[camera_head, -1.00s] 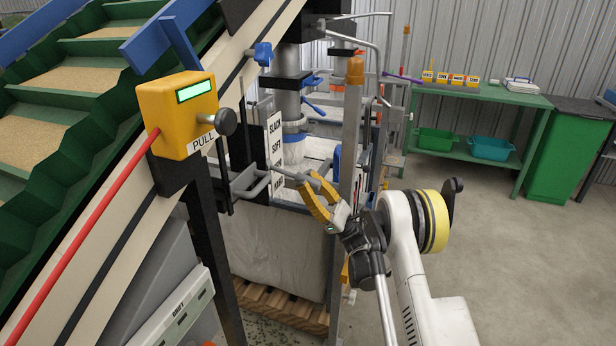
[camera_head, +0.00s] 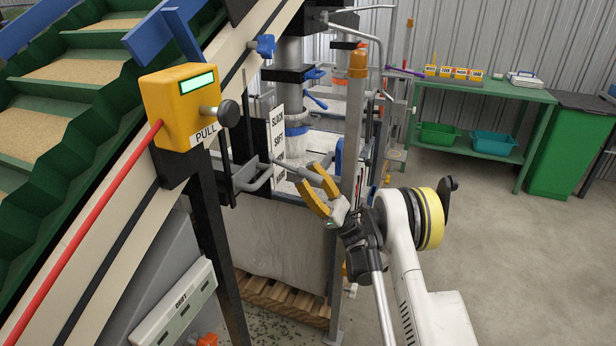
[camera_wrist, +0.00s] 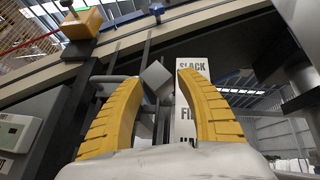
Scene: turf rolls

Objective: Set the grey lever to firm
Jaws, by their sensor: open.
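The grey lever (camera_head: 298,170) is a rod that sticks out from a white scale plate (camera_head: 279,128). In the wrist view, the plate (camera_wrist: 185,110) shows SLACK at the top and part of FIRM below, partly behind a finger. My gripper (camera_head: 319,190) has yellow fingers and is open at the lever's outer end. A grey block (camera_wrist: 156,76), apparently the lever's end, shows between the fingertips. Whether a finger touches it I cannot tell.
A yellow PULL box (camera_head: 180,105) with a black knob is on the left, by the sloping green conveyor (camera_head: 75,135). A grey post with an orange cap (camera_head: 357,65) stands close behind my gripper. A grey bracket (camera_head: 252,180) lies below the lever. Floor at right is clear.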

